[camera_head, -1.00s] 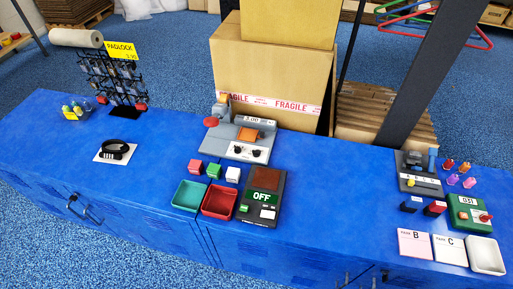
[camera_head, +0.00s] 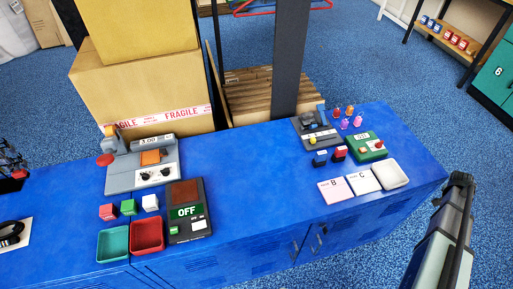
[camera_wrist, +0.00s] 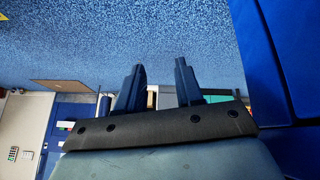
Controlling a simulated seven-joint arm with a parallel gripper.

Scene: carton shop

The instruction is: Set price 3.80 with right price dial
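The grey price machine (camera_head: 142,166) stands on the blue counter at the left in the head view. Its small display (camera_head: 152,141) seems to read 3.00, but the digits are tiny. In the head view my arm is at the lower right, beyond the counter's right end and far from the dials.
The counter's middle (camera_head: 250,190) is clear.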

